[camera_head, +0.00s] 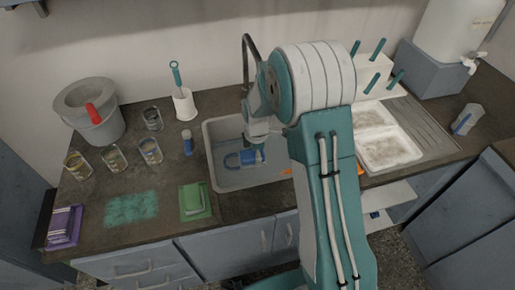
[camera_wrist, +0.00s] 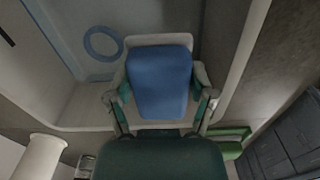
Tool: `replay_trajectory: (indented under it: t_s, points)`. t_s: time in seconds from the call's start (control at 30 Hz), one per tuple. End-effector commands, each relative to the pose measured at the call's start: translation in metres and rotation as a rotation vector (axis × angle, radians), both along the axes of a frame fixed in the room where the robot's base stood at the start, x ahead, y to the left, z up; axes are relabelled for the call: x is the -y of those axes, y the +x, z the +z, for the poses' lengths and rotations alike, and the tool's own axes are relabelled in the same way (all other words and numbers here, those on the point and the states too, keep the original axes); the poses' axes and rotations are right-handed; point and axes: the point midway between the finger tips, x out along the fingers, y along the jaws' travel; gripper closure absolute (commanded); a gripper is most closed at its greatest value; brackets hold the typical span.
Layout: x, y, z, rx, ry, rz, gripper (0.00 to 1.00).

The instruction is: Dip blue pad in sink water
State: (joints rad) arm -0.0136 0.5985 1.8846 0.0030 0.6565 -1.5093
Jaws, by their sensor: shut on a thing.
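My gripper (camera_wrist: 160,100) is shut on the blue pad (camera_wrist: 160,75), with one finger on each side of it. In the head view the pad (camera_head: 250,157) is low inside the sink (camera_head: 211,140), below my wrist, and my arm partly covers the sink's right side. The sink (camera_wrist: 85,105) fills much of the wrist view behind the pad. A bluish tint in the basin looks like water, but I cannot tell whether the pad touches it. My gripper's fingers are hard to make out in the head view.
A blue ring (camera_wrist: 103,43) lies in the sink beside the pad. A faucet (camera_head: 246,60) rises behind the basin. Left on the counter are a green sponge stack (camera_head: 194,202), a small blue bottle (camera_head: 187,143) and several beakers. White sieve trays (camera_head: 385,150) lie right.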

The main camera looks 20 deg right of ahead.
Motion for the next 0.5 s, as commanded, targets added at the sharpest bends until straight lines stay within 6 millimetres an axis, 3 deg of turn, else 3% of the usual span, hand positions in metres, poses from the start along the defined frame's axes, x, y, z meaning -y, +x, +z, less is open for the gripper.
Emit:
replay_trajectory:
  t_s: [0.5]
  points:
    - [0.001, -0.001, -0.054, -0.002, 0.001, -0.001, 0.68]
